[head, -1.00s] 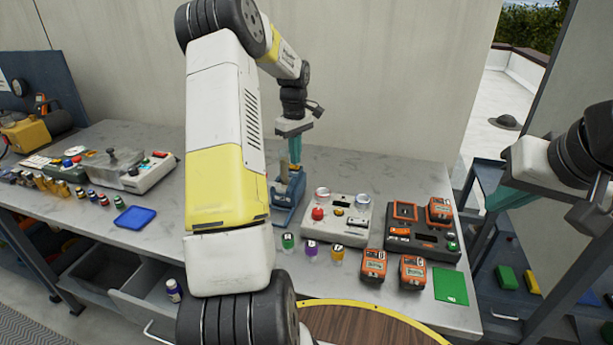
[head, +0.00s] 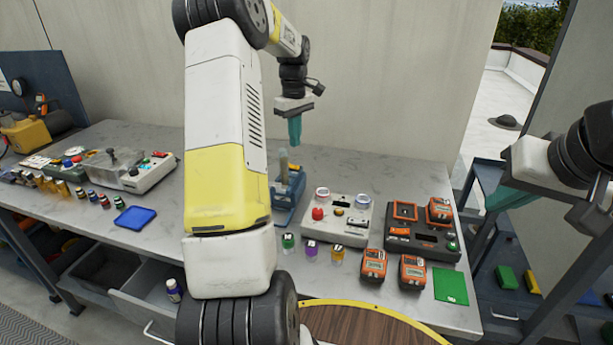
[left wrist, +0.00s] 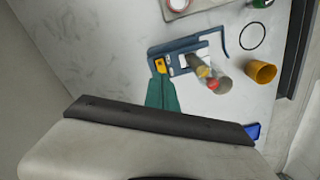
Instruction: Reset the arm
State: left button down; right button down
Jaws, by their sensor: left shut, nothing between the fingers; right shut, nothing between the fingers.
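My left gripper (head: 295,130) has teal fingers, shut and empty. It hangs in the air above a blue stand (head: 288,196) on the grey bench. In the left wrist view the teal fingers (left wrist: 162,95) point toward the blue stand (left wrist: 190,50), which has a yellow part and holds a clear tube (left wrist: 212,74) with a red and yellow end. My left arm covers part of the bench in the head view. My right gripper (head: 508,198) is at the right edge, teal fingers shut, clear of the bench and partly hidden by its own wrist.
Right of the stand are a grey control box (head: 338,215), a dark charger (head: 424,240), orange testers (head: 374,266) and a green mat (head: 450,286). Small capped vials stand in front. A blue tray (head: 135,217) lies at left. The wall stands close behind the bench.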

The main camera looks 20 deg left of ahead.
pick_arm(q)
jog(key=shift+r, duration=0.1)
jog(key=s+d+r+m+t, duration=0.3)
jog(key=s+d+r+m, duration=0.3)
jog(key=s+d+r, duration=0.55)
jog(key=s+d+m+t+h, duration=0.1)
jog(key=s+d+m, duration=0.1)
jog(key=s, duration=0.8)
jog(key=s+d+m+t+h, duration=0.1)
jog(key=s+d+m+t, duration=0.1)
jog(key=s+m, duration=0.3)
jog(key=s+d, duration=0.1)
jog(key=s, duration=0.3)
jog(key=shift+s, duration=0.35)
